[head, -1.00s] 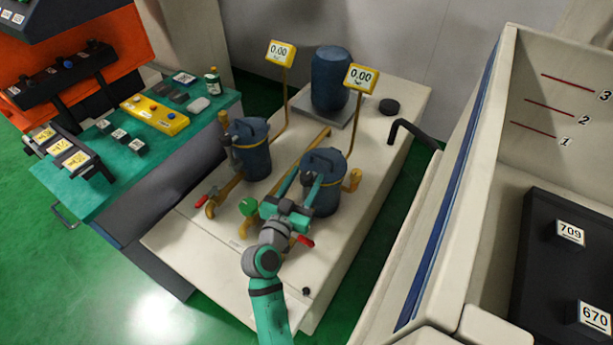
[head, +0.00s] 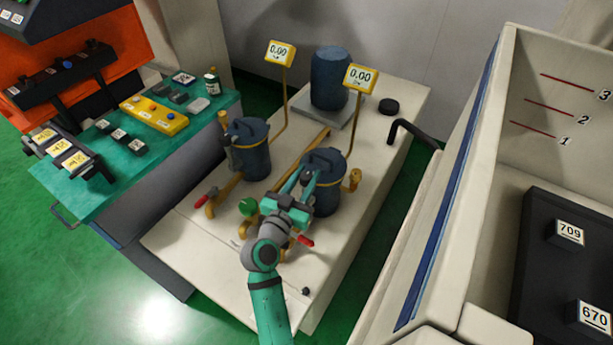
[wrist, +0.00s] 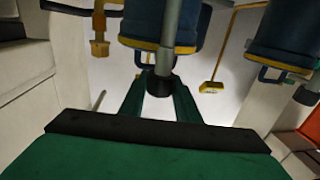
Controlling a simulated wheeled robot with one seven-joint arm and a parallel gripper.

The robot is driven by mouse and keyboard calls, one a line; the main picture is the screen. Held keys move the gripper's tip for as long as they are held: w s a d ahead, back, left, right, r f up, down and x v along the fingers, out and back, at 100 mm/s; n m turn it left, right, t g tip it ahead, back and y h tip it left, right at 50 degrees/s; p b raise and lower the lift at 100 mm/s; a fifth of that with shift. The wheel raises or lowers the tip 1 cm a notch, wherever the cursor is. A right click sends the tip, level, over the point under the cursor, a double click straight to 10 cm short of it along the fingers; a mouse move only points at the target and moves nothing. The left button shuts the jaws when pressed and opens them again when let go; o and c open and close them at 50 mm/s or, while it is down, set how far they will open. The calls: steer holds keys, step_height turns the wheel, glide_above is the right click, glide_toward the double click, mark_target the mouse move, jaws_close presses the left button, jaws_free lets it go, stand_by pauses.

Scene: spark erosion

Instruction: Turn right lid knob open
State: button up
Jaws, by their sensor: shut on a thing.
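My gripper (head: 304,180) reaches the canister's near left side. In the wrist view my gripper's green fingers (wrist: 158,76) are shut on the dark knob, one on each side. In the head view my gripper hides the knob.
The left canister (head: 249,155) stands close by, with brass pipes and a red-handled valve (head: 200,202). Two yellow gauges read 0.00 (head: 280,53). A blue cylinder (head: 330,78) stands behind.

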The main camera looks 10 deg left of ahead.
steer(key=m+g+h, duration=0.1)
steer(key=m+h, duration=0.1)
steer(key=h, duration=0.1)
steer(key=m+g+h, duration=0.2)
steer(key=m+h, duration=0.1)
steer(key=h, duration=0.1)
steer(key=shift+a+r, duration=0.1)
steer(key=m+g+h, duration=0.4)
steer(key=g+h, duration=0.1)
steer(key=shift+m, duration=0.3)
steer(key=shift+s+m+g+h, duration=0.1)
steer(key=shift+m+g+h, duration=0.5)
steer(key=shift+m+g, duration=0.8)
steer(key=shift+m+g+h, duration=0.6)
steer(key=shift+m+g, duration=0.2)
steer(key=shift+g, duration=1.5)
steer(key=shift+m+g, duration=1.9)
steer(key=shift+g, duration=0.8)
steer(key=o, duration=1)
steer(key=shift+o, duration=0.2)
